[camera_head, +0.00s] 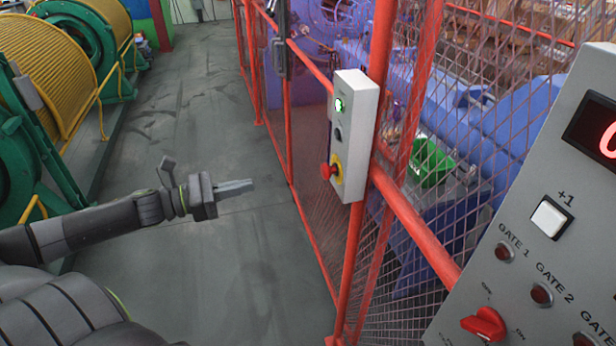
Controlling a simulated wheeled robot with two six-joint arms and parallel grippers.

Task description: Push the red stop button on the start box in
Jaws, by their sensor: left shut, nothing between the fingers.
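The start box (358,133) is a pale grey box fixed to a red post of the mesh fence. A lit green button (338,105) is at its top, with a dark button (338,133) below it. The red stop button (327,171) sticks out to the left on a yellow plate near the bottom of the box. My left gripper (250,185) is shut and empty, pointing right over the floor. In the picture it is left of the stop button and a little lower, with a clear gap between them. My right gripper is not in view.
Red mesh fence (425,110) runs behind the box, with blue machinery inside it. A grey panel (570,180) with a red knob, a white button and gate lamps stands close at right. Green and yellow reels (60,70) line the left. The grey floor (185,130) between is clear.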

